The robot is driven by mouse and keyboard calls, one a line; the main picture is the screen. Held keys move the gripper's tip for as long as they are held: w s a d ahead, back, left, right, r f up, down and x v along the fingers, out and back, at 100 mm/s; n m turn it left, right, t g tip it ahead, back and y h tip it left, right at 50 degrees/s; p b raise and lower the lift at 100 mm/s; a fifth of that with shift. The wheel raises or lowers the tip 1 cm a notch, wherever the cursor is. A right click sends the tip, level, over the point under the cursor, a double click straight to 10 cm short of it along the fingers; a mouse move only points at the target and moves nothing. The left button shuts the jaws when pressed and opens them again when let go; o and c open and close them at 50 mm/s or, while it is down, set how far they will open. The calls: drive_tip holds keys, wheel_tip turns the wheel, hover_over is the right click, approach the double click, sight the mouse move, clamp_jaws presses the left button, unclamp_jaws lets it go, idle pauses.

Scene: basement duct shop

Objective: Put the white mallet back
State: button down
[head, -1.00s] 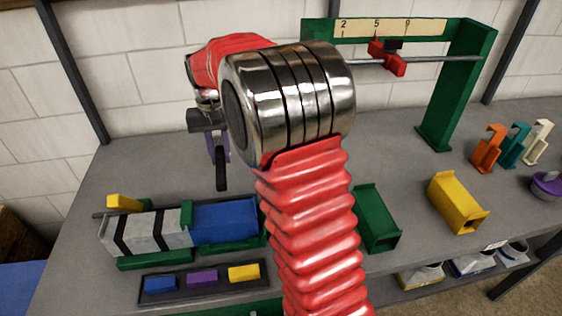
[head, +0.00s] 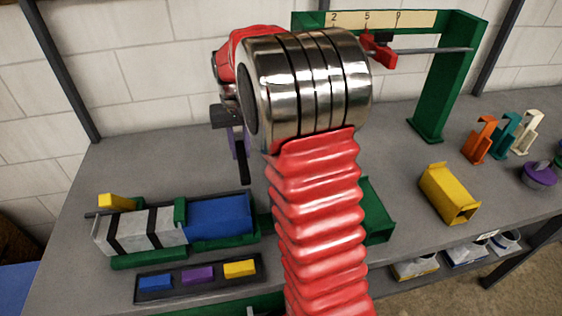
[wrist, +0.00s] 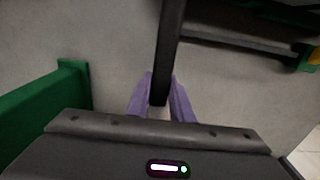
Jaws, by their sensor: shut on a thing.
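My gripper (head: 237,148) is in the left middle of the head view, above the bench, with purple fingers. It is shut on a long dark bar (head: 243,168), which looks like a handle. In the wrist view the bar (wrist: 168,50) runs up and away from between the purple fingers (wrist: 160,105), with a pale patch at its near end. No white mallet head can be made out clearly. A white upright bracket (head: 524,137) stands at the right of the bench, beside a teal one (head: 502,139) and an orange one (head: 480,142).
A green frame (head: 440,85) with a rod and red slider stands at the back. A blue and grey block assembly (head: 220,216) and a tray of coloured blocks (head: 173,294) lie front left. A yellow channel (head: 445,192) and purple-topped pot (head: 540,174) are at right.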

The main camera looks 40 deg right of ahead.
drive_tip(key=s+d, duration=0.1)
drive_tip(key=d, duration=0.2)
drive_tip(key=s+d+f, duration=0.1)
drive_tip(key=s+d, duration=0.1)
drive_tip(key=d, duration=0.2)
drive_tip(key=s+d, duration=0.2)
drive_tip(key=d, duration=0.1)
drive_tip(key=shift+d+f, duration=0.25)
drive_tip(key=shift+f, duration=0.3)
drive_tip(key=shift+f, duration=0.1)
wheel_tip(320, 180, down, 4)
drive_tip(key=shift+f, duration=0.1)
drive_tip(key=shift+s+d+f, duration=0.1)
drive_tip(key=shift+d+f, duration=0.1)
drive_tip(key=shift+f, duration=0.05)
drive_tip(key=c, duration=1.6)
unclamp_jaws()
drive_tip(key=shift+f, duration=0.1)
drive_tip(key=shift+o, duration=0.2)
